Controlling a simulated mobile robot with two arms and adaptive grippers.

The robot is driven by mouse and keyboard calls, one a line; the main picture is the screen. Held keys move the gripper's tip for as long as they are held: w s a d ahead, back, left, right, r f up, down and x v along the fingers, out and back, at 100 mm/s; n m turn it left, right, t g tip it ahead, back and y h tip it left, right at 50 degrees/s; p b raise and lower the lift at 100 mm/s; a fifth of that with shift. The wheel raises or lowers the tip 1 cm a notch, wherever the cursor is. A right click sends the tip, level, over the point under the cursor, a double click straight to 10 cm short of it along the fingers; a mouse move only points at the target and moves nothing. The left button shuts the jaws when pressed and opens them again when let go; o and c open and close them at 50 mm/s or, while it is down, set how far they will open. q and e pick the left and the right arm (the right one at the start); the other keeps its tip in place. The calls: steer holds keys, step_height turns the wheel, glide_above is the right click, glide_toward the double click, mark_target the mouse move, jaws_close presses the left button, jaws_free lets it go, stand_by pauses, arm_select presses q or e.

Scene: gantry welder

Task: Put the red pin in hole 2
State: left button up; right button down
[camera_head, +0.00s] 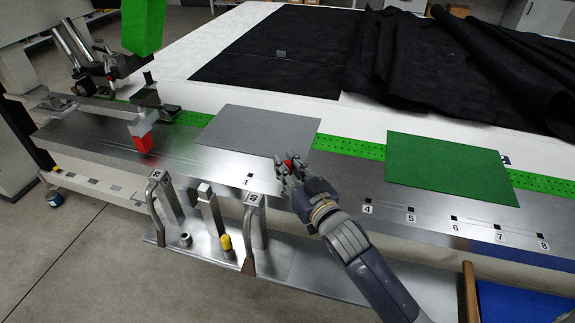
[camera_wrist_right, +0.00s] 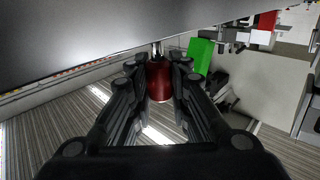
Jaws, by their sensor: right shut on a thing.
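My right gripper (camera_head: 287,172) is shut on the red pin (camera_head: 291,163) over the metal bench, near the front edge of the grey sheet. In the right wrist view, the pin's red body (camera_wrist_right: 160,82) sits between the fingers, and its narrow silver end points toward a grey surface. I cannot tell whether that end touches it. The row of small dark holes runs along the bench front. Label 1 (camera_head: 247,183) is left of my gripper and label 4 (camera_head: 367,209) is right of it. Hole 2 is not visible; my gripper and arm cover that stretch. My left gripper is not in view.
A grey sheet (camera_head: 255,132) and a green sheet (camera_head: 450,168) lie on the bench (camera_head: 90,142).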

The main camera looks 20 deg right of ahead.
steer(key=shift+f+b, duration=0.7)
steer(key=shift+f, duration=0.65)
steer(key=c, duration=1.4)
jaws_free()
steer(key=shift+s, duration=0.1)
steer(key=s, duration=0.4)
steer(key=s+d, duration=0.1)
steer(key=s, duration=0.2)
steer(key=s+d, duration=0.1)
steer(key=s, duration=0.3)
steer(key=shift+s+d, duration=0.15)
steer(key=shift+s, duration=0.2)
